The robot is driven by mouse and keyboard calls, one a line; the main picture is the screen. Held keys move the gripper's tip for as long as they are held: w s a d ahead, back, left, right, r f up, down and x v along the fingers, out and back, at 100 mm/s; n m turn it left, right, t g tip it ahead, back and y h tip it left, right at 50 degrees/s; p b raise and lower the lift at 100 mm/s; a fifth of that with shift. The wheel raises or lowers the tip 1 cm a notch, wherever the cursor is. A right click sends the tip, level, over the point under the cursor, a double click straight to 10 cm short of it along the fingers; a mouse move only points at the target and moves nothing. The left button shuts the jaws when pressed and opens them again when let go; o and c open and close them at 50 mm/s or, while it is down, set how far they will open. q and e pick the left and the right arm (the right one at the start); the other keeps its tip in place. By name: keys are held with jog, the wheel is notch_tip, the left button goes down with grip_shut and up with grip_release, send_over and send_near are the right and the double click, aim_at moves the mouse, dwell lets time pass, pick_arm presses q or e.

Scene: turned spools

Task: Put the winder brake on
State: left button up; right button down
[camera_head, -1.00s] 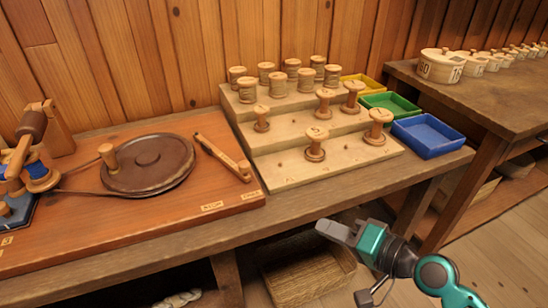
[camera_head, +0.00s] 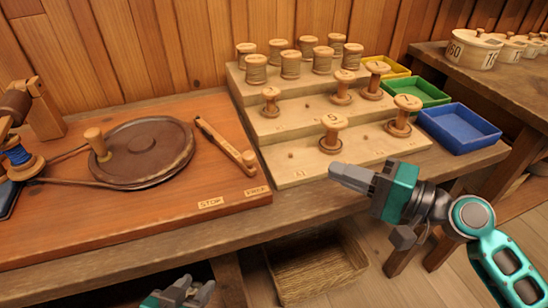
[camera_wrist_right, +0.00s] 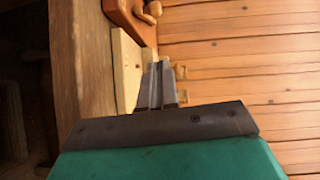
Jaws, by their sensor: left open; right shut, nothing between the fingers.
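The winder's wooden lever (camera_head: 225,145) lies on the red-brown board (camera_head: 120,230) to the right of the dark round wheel (camera_head: 148,150). Its knobbed near end (camera_head: 249,158) points toward the FREE label (camera_head: 257,191). The STOP label (camera_head: 210,203) is to the left of that label. My right gripper (camera_head: 340,171) is shut and empty in front of the stepped spool stand, to the right of the lever. Its closed fingers also show in the right wrist view (camera_wrist_right: 158,80).
The stepped stand (camera_head: 290,175) with several spools stands right of the board. Yellow, green and blue trays (camera_head: 460,127) are beside it. A second table (camera_head: 500,85) with lidded tubs is at the right. A basket (camera_head: 315,265) sits below the bench.

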jog(key=p+x, duration=0.1)
jog(key=x, duration=0.9)
jog(key=shift+r, duration=0.1)
jog(key=shift+s+a, duration=0.2)
jog(key=shift+a, duration=0.4)
jog(key=shift+s+a, duration=0.15)
jog(key=shift+a, duration=0.4)
jog(key=shift+s+a+f+p, duration=0.15)
jog(key=shift+a+f+p, duration=0.15)
jog(key=shift+a, duration=0.35)
jog(key=shift+r, duration=0.1)
